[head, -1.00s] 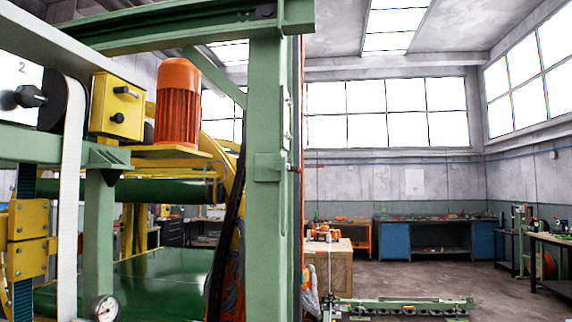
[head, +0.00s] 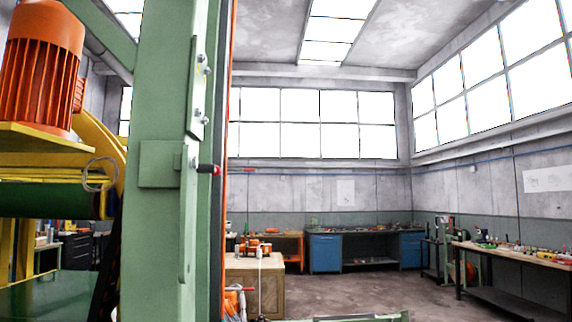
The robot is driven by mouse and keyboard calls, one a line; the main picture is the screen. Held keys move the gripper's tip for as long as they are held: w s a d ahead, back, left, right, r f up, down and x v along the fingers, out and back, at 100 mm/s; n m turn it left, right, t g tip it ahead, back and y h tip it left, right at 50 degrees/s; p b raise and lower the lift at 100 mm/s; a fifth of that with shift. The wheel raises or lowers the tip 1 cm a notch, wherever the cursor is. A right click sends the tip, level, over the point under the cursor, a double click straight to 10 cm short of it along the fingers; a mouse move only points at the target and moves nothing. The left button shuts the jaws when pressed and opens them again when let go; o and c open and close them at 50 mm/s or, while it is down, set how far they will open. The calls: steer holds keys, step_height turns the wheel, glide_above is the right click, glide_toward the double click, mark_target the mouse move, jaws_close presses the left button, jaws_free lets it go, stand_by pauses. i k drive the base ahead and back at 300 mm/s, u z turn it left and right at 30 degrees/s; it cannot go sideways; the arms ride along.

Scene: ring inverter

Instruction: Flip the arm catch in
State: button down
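A green steel post (head: 165,230) of the ring inverter stands large at the left of the head view. On its right side is a narrow upright green plate (head: 188,215) with bolts. A small lever with a dark and red grip (head: 208,169) sticks out to the right from this plate at mid height. It may be the arm catch, but I cannot tell for sure. Its far side is hidden by the post. My gripper is not in view.
An orange motor (head: 42,65) sits on a yellow bracket at the left, above a green roller (head: 50,198). A wooden cabinet (head: 268,285) stands behind the post. Blue workbenches (head: 325,252) line the back wall and another bench (head: 515,262) stands right. The floor between is clear.

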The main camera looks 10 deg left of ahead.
mark_target(216, 170)
steer(key=i, duration=0.95)
steer(key=u, duration=0.6)
